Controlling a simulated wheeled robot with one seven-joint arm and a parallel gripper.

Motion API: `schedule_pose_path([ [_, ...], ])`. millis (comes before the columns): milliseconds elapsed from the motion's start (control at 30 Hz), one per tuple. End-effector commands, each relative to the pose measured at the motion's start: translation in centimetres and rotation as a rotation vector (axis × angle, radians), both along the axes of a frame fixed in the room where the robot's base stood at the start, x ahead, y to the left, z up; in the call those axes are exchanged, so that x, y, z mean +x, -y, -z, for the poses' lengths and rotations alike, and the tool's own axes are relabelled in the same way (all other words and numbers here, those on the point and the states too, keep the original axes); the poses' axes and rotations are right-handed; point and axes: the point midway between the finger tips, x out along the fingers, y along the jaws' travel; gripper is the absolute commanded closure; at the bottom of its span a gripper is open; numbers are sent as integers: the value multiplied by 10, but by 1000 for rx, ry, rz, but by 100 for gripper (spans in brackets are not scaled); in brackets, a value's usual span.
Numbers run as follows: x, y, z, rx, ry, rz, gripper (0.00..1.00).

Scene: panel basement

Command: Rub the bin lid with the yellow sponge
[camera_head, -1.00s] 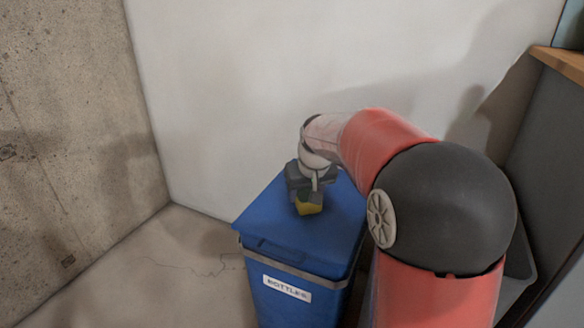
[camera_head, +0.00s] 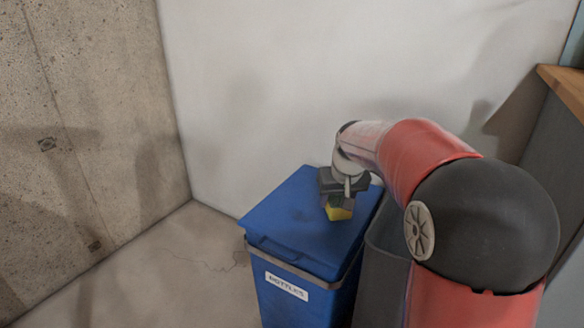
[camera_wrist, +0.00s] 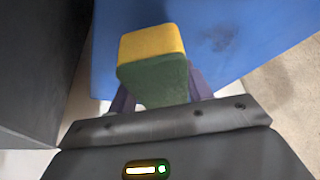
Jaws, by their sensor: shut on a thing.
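The blue bin lid (camera_head: 285,222) lies closed on the blue bin labelled "BOTTLES" (camera_head: 287,287). It also shows in the wrist view (camera_wrist: 265,30), with a dark smudge on it. My gripper (camera_head: 338,198) is shut on the sponge, which is yellow with a green layer. The sponge (camera_head: 340,213) is over the right part of the lid, near its right edge. In the wrist view the sponge (camera_wrist: 152,45) sits between my purple-grey fingers, its yellow end pointing away from the gripper. I cannot tell whether the sponge touches the lid.
A dark grey bin (camera_head: 383,265) stands close against the right of the blue bin. A white wall (camera_head: 260,90) is behind, and a concrete wall (camera_head: 80,130) is at the left. A wooden-topped unit (camera_head: 566,88) is at the far right. Floor left of the bin is clear.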

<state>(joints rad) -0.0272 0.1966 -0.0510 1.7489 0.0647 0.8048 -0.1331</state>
Motion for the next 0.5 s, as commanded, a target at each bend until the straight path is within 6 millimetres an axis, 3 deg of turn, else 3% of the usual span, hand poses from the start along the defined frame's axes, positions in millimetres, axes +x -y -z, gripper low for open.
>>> schedule_pose_path([
  [500, 2, -2, -50, 0, -2, 1, 68],
])
